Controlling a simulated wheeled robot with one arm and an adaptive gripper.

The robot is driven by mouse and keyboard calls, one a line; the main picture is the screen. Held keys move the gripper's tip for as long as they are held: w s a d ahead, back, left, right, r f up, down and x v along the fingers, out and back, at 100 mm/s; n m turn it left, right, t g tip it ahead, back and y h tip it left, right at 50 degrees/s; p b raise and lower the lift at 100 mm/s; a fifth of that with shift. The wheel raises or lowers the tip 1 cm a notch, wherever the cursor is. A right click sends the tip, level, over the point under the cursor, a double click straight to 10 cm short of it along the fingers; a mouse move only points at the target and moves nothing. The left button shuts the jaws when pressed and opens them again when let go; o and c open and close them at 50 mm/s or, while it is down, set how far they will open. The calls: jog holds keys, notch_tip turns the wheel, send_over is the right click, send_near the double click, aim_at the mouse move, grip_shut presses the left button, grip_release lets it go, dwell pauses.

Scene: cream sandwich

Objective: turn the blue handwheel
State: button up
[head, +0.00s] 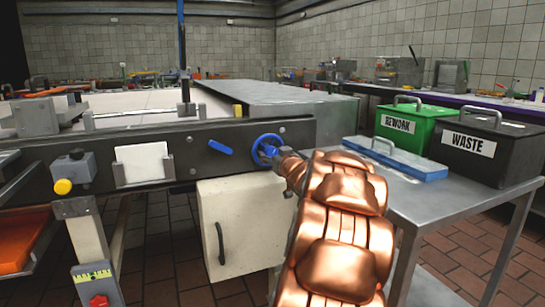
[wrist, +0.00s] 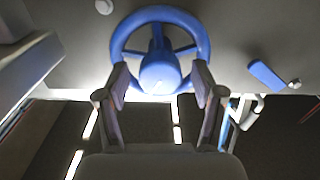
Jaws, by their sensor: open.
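The blue handwheel (head: 266,150) is mounted on the dark side rail of the conveyor in the head view. In the wrist view the blue handwheel (wrist: 201,29) fills the top middle, with its rim, spokes and round hub showing. My gripper (wrist: 160,80) is open, with one finger on each side of the hub, near the lower part of the rim. I cannot tell whether the fingers touch the wheel. In the head view my copper-coloured arm reaches up to the wheel, and my gripper (head: 283,158) partly covers its right side.
A blue lever (head: 220,147) sticks out left of the wheel; it also shows in the wrist view (wrist: 266,76). A white cabinet (head: 240,225) stands below. On the right, a metal table (head: 440,199) bears a green REWORK bin (head: 408,128), a black WASTE bin (head: 490,150) and a blue-lidded tray (head: 395,158).

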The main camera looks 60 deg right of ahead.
jog(key=shift+w+d+r, duration=0.1)
jog(key=shift+w+d, duration=0.15)
jog(key=shift+w, duration=0.1)
jog(key=shift+c, duration=0.4)
jog(key=c, duration=1.1)
jog(key=shift+o, duration=0.2)
jog(key=shift+r+m+p, duration=0.2)
jog(key=shift+m+p, duration=0.2)
jog(key=shift+p, duration=0.75)
jog(key=shift+p, duration=0.55)
